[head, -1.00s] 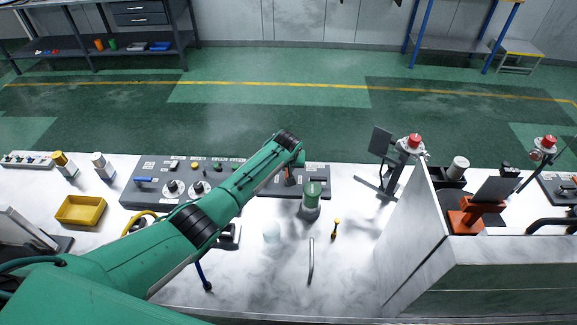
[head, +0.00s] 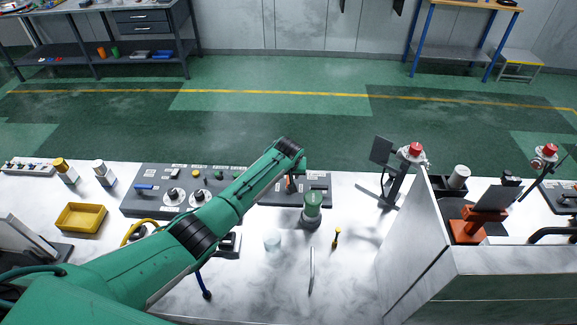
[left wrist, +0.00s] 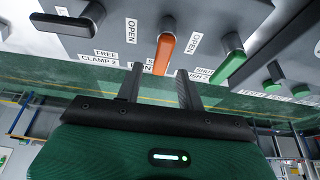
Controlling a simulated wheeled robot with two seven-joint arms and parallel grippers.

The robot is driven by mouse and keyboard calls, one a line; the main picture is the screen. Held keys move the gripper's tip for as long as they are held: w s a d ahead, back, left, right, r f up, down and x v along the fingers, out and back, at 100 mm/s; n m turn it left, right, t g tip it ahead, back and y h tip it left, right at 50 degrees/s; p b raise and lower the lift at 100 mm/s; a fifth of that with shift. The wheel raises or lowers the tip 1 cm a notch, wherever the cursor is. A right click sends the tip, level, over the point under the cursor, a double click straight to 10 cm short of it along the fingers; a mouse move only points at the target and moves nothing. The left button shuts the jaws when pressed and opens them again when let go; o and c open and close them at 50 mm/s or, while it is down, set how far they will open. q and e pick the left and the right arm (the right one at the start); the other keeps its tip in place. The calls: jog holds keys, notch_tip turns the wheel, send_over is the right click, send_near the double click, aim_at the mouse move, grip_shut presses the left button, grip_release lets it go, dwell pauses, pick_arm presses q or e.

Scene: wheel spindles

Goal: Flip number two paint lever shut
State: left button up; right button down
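In the left wrist view an orange lever (left wrist: 164,52) stands out from a grey panel, with an OPEN label beside it. Its lower label is partly hidden, so I cannot read its number. A black lever (left wrist: 82,17) is to its left and a green lever (left wrist: 226,66) to its right, with OPEN and SHUT labels. My left gripper (left wrist: 158,73) is open, its two fingertips on either side of the orange lever's lower end; I cannot tell whether they touch it. In the head view my green left arm reaches across the console (head: 145,203) and mostly hides the gripper. My right gripper is not in view.
A green-topped cylinder (head: 312,205) stands just in front of the console's right part. A yellow tray (head: 82,218) is at the left. A marble partition (head: 410,245) rises at the right.

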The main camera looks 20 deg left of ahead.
pick_arm(q)
jog(key=b+v, duration=0.2)
jog(key=v, duration=1.1)
